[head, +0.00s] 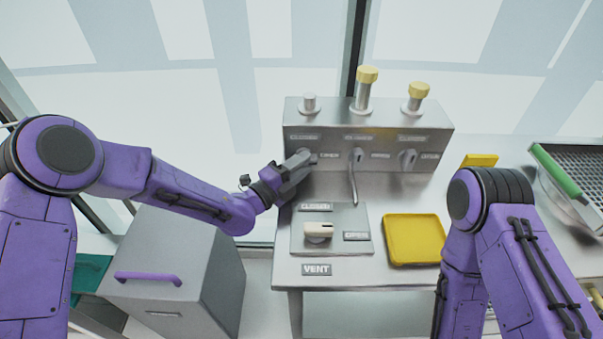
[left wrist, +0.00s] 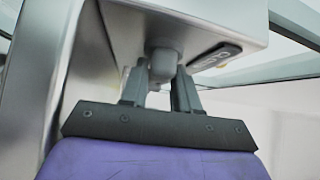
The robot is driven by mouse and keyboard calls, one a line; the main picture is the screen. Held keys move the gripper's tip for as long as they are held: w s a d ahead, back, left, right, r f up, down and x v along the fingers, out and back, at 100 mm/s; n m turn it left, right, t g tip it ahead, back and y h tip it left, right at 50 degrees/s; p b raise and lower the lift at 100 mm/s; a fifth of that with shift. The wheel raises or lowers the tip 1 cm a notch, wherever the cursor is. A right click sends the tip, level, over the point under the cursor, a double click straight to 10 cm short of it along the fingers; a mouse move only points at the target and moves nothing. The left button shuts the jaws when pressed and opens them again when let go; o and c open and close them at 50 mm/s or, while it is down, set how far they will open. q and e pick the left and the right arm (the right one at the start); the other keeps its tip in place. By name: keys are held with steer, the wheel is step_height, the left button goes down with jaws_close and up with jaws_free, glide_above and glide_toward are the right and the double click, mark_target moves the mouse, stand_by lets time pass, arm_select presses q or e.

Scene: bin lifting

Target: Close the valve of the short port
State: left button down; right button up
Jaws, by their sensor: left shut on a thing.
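A metal manifold block (head: 440,120) stands on the bench with three ports on top. The left port (head: 309,103) is the shortest and has no cap. The middle port (head: 364,92) is tallest, and the right port (head: 416,97) is in between; both have yellow caps. Each has a valve on the front face: the middle valve (head: 357,157) and right valve (head: 407,158) are clear to see. My left gripper (head: 303,159) is shut on the short port's valve handle (left wrist: 163,64), a rounded grey knob between the fingers. Its angle is largely hidden. My right gripper is out of view.
A vent plate with a pale handle (head: 319,230) lies in front of the block. A yellow tray (head: 414,262) sits to its right. A grey cabinet (head: 170,245) stands at the left. A green-handled basket (head: 556,170) is at far right.

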arm_select(q)
steer(key=c, duration=0.9)
jaws_free()
steer(key=shift+a, duration=0.1)
steer(key=shift+f, duration=0.1)
steer(key=b+v, duration=0.3)
steer(key=v, duration=0.7)
steer(key=shift+s+a, duration=0.2)
steer(key=shift+o, duration=0.2)
